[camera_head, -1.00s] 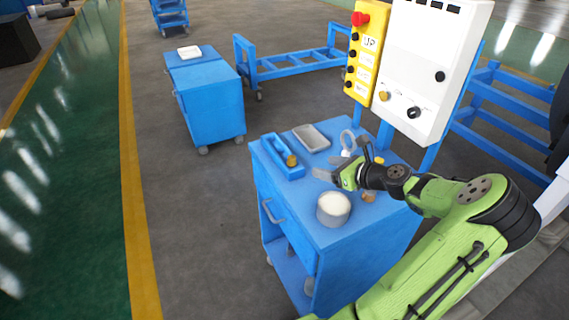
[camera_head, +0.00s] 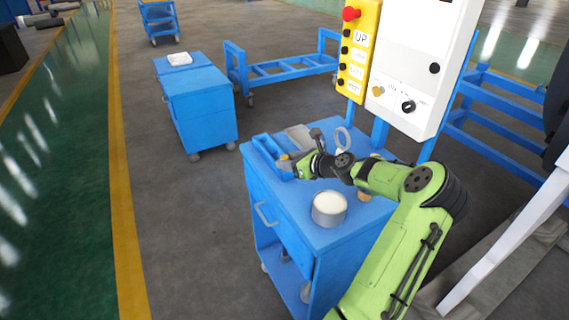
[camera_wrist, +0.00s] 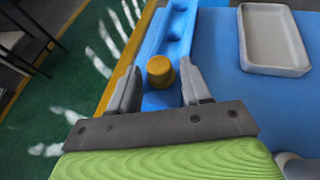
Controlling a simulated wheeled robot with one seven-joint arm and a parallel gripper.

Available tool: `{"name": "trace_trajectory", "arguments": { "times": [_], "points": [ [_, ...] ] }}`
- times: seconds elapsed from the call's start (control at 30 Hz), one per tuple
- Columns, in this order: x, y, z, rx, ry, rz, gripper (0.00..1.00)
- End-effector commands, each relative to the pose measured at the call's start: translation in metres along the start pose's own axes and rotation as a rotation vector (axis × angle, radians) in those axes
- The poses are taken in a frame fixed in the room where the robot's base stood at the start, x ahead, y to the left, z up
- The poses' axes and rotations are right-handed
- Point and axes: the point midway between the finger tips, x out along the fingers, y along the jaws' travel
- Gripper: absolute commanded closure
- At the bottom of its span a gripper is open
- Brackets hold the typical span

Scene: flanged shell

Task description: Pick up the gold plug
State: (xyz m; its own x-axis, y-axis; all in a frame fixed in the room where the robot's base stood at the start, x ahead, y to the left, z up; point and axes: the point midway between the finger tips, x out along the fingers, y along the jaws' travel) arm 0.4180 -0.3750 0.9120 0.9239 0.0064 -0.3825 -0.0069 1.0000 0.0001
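The gold plug (camera_wrist: 160,72) stands in the near end of a blue holder (camera_wrist: 180,22) in the wrist view. My gripper (camera_wrist: 160,68) is open, with one finger to the left of the plug and one to the right. Small gaps show between the fingers and the plug, so it is not gripped. In the head view, my gripper (camera_head: 288,164) is over the near end of the blue holder (camera_head: 264,147) on the cart top, and it mostly hides the plug.
A grey tray (camera_head: 298,136) lies beside the holder; it also shows in the wrist view (camera_wrist: 272,38). A round white-topped container (camera_head: 329,209) and a white ring (camera_head: 343,138) are on the blue cart (camera_head: 285,225). A control panel (camera_head: 418,60) stands behind.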

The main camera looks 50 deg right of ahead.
Motion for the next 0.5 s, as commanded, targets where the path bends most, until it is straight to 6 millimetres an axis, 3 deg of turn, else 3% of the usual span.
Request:
{"name": "trace_trajectory", "arguments": {
  "times": [0.03,0.27,0.5],
  "points": [
    [-0.0001,0.0001,0.0000,0.000,0.000,0.000,0.60],
    [-0.0002,0.0001,-0.0001,0.000,0.000,0.000,0.95],
    [-0.0015,0.0000,0.0029,-0.001,0.000,0.000,0.96]
  ]
}}
